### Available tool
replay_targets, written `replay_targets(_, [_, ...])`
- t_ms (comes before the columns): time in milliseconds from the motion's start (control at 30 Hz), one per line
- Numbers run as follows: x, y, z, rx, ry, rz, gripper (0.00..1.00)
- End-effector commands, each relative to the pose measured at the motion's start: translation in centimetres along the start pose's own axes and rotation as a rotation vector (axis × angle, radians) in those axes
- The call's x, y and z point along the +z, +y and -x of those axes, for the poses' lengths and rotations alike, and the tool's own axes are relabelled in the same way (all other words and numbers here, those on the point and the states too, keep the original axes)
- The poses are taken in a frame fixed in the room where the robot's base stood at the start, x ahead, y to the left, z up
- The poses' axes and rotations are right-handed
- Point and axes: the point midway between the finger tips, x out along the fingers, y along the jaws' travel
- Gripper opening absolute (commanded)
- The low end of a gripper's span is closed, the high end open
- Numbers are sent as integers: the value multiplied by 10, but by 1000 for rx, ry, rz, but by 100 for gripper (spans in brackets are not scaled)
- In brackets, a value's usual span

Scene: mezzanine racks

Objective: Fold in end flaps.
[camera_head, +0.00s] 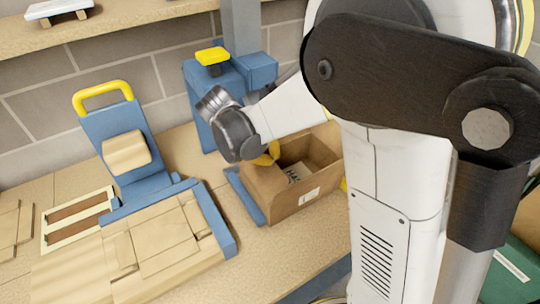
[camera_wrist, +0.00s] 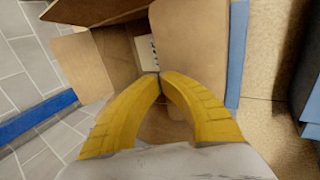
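An open brown cardboard box (camera_head: 282,207) stands on the wooden bench, with a white label on its front side and a printed item (camera_head: 298,172) inside. In the wrist view one flap (camera_wrist: 82,68) sticks out at left, and a broad cardboard panel (camera_wrist: 205,45) shows at right. Another panel (camera_wrist: 95,11) shows at the top. My gripper's yellow fingers (camera_wrist: 158,76) come together at their tips, with nothing seen between them. They point down over the box opening. In the head view my gripper (camera_head: 270,152) is at the box's back left edge, partly hidden by my wrist.
A blue fixture with a yellow handle (camera_head: 101,92) and flat cardboard (camera_head: 165,240) lie to the left. A blue press-like device (camera_head: 228,75) with a yellow top stands behind. A blue rail (camera_head: 245,196) runs beside the box. My arm hides the right side.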

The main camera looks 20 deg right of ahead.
Motion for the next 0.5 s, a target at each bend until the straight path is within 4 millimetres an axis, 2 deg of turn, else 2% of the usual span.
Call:
replay_targets(267, [0,1,-7,-49,0,-1,0])
replay_targets(500, [0,2,-23,-47,0,-1,0])
